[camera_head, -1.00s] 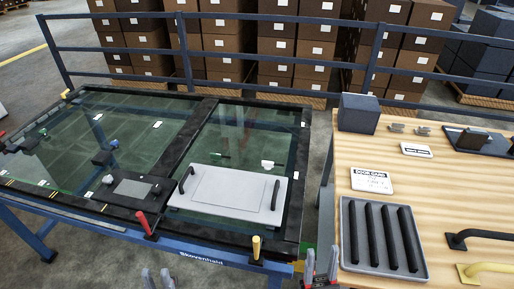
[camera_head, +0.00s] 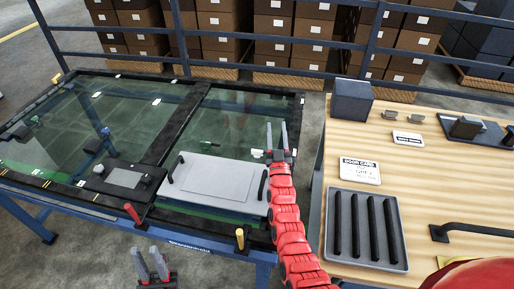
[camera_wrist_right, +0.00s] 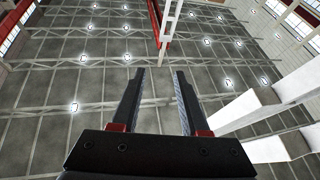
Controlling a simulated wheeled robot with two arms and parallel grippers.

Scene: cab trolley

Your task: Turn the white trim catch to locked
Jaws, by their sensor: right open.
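A small white piece (camera_head: 257,153), which may be the trim catch, sits on the glass panel near the right side of the dark frame (camera_head: 294,112). Its setting is too small to tell. My right gripper (camera_head: 277,135) is just right of it in the picture, open and empty, fingers pointing up. In the right wrist view its two fingers (camera_wrist_right: 155,100) are apart with only the ceiling beyond. My left gripper (camera_head: 150,262) is open and empty in front of the trolley's front rail.
A grey panel with black handles (camera_head: 215,182) lies on the frame. Red (camera_head: 131,213) and yellow (camera_head: 240,238) levers stand on the front edge. To the right, a wooden table (camera_head: 440,170) holds a tray of black bars (camera_head: 398,262) and a grey box (camera_head: 353,102).

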